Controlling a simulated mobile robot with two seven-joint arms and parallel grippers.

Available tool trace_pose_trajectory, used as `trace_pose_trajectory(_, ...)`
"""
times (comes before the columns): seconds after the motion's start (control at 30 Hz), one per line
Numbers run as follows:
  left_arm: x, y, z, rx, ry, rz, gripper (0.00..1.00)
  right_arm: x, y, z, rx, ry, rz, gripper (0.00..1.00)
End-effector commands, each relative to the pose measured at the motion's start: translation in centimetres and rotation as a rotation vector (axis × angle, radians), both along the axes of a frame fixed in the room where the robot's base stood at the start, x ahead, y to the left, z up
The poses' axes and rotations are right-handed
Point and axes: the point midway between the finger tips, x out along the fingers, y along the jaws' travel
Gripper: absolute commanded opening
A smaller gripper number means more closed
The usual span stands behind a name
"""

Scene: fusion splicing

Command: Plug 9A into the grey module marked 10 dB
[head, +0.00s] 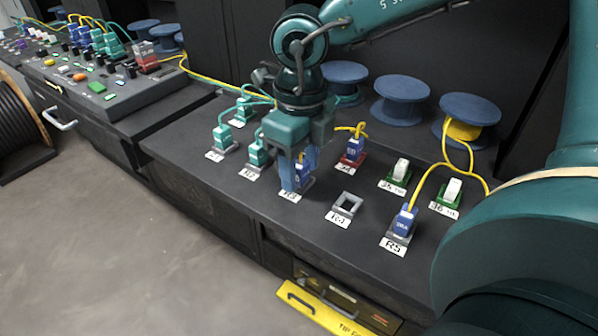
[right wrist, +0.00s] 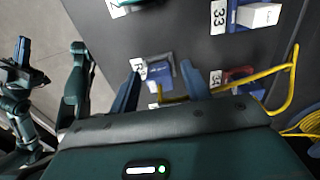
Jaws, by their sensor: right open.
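My right gripper (head: 298,182) is over the dark bench, pointing down around a blue plug (head: 302,172) with a yellow cable. In the right wrist view the open blue fingers (right wrist: 162,90) stand on either side of this blue plug (right wrist: 158,74), which sits in a grey frame beside a white label. I cannot read 9A on any plug. No 10 dB marking is legible; a grey panel (head: 150,92) with small modules and plugs stands on the left bench. In the right wrist view an arm with blue fingers (right wrist: 23,50), apparently my left gripper, shows at the left; its opening is unclear.
An empty grey frame (head: 347,204) is right of the gripper. Another blue plug (head: 404,220) stands at R5. Teal plugs (head: 222,138) stand left, a red-based blue plug (head: 354,150) behind. Blue spools (head: 401,100) line the back. Yellow cables loop between plugs and spools.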

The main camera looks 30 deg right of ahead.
Motion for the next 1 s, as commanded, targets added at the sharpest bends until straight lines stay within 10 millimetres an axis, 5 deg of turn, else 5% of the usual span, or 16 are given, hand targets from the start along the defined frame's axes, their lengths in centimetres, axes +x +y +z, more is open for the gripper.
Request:
trace_pose_trajectory(0.8,0.04,-0.03,-0.72,-0.001,-0.004,0.0,0.0,-0.01,0.0,0.0,0.0,0.0,0.001,0.47)
trace_pose_trajectory(1.0,0.05,-0.03,-0.69,-0.002,-0.005,0.0,0.0,0.0,0.0,-0.01,0.0,0.0,0.0,0.33)
